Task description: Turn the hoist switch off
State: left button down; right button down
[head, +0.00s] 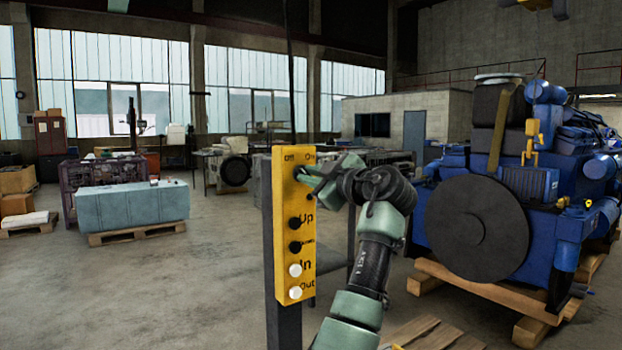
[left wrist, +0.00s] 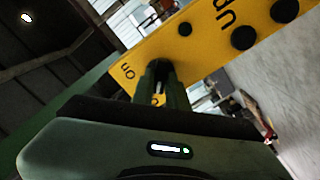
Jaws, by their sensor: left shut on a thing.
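The yellow hoist control panel (head: 281,230) stands upright on a dark post. Its top carries the labels Off at left and On at right. Black buttons sit below, then white ones beside In and Out. My left gripper (head: 304,173) reaches in from the right and is shut at the panel's top, just under the labels, on the hoist switch. The fingers hide most of the switch, so its setting cannot be read. In the left wrist view, the gripper fingers (left wrist: 158,78) meet the yellow panel (left wrist: 200,50) beside the On label. My right gripper is not in view.
A large blue diesel engine (head: 570,215) with a dark round disc stands on wooden pallets at right. A pale blue block (head: 132,206) lies on a pallet at left. The concrete floor left of the panel is open.

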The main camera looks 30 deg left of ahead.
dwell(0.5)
pick_arm(q)
jog(key=c, duration=1.4)
grip_release()
jog(key=b+v, duration=0.2)
jog(key=v, duration=0.5)
jog(key=shift+d, duration=0.4)
jog(key=shift+s, duration=0.15)
